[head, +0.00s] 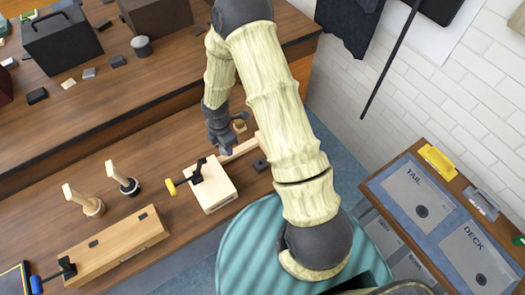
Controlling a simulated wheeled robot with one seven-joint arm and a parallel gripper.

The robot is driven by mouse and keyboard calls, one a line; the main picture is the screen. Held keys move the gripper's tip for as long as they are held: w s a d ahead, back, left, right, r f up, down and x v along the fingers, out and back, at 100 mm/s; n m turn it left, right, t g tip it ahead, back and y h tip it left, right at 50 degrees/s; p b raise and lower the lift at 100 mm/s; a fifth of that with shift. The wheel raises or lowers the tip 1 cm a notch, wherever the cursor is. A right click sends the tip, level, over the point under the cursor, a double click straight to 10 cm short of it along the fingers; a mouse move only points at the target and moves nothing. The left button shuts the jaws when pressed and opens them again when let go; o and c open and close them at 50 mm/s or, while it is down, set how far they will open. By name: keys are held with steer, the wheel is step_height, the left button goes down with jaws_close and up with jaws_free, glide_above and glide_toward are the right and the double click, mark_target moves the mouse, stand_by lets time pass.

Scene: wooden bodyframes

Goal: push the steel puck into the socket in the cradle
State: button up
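My gripper (228,148) is low over the wooden bench, beside the far right corner of a pale wooden block (212,193). A pale wooden strip (243,149) runs right of the fingertips. A small dark piece (261,165) lies near its end. I cannot identify the steel puck for certain, and no socket shows clearly.
A long wooden piece (118,246) with a blue-handled clamp (50,277) lies at front left. A raised shelf (110,90) holds boxes behind. A side bench at right has TAIL (404,183) and DECK (462,238) panels.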

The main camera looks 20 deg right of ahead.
steer(key=m, duration=0.1)
steer(key=d+f+m, duration=0.1)
steer(key=m, duration=0.1)
steer(key=d+m, duration=0.1)
steer(key=m, duration=0.1)
steer(key=shift+s+f+b, duration=0.15)
steer(key=shift+f+b, duration=0.2)
steer(key=shift+b, duration=0.05)
steer(key=w+d+f+m+b, duration=0.1)
steer(key=d+f+m, duration=0.3)
steer(key=m, duration=1.2)
steer(key=shift+d+f+b, duration=0.25)
steer(key=shift+d+b, duration=0.45)
steer(key=shift+d, duration=0.35)
